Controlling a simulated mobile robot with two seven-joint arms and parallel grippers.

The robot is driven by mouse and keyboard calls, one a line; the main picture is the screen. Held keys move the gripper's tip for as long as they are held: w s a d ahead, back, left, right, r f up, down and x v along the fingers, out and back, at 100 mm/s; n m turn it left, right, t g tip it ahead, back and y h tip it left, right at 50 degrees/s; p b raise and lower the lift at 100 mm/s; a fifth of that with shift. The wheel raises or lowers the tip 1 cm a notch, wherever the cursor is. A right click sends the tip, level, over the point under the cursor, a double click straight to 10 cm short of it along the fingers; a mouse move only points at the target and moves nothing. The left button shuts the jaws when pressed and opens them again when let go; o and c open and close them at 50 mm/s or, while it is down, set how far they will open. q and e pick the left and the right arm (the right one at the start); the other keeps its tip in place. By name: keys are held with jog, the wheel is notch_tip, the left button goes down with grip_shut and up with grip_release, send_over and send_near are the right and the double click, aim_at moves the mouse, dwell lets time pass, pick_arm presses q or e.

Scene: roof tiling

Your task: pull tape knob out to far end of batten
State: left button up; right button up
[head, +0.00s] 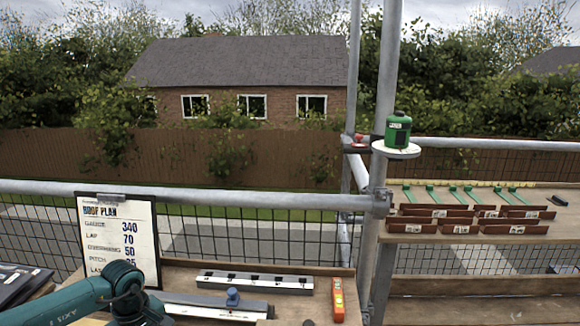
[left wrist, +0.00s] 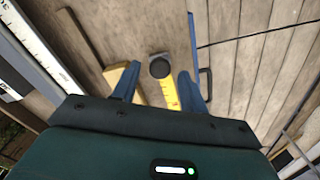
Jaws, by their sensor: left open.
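In the left wrist view a dark round knob (left wrist: 159,67) sits at the end of a short yellow tape (left wrist: 169,96). My left gripper (left wrist: 158,88) is open, with one blue finger on each side of the tape and knob. The fingers look apart from the tape. Whether they are level with the knob or above it cannot be told. In the head view only my left arm shows at the lower left; its fingers are not visible there. A yellow graduated strip (head: 450,183) runs along the back of the right-hand platform. My right gripper is not in view.
The bench carries a white rail with dark marks (head: 255,282), a grey bar (head: 200,302) with a blue knob (head: 233,298), and an orange level (head: 338,300). A roof plan board (head: 118,235) stands left. A scaffold pole (head: 381,150) separates the bench from brown tiles (head: 465,229).

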pick_arm(q)
jog(key=shift+r+p, duration=1.4)
jog(key=shift+r, duration=1.25)
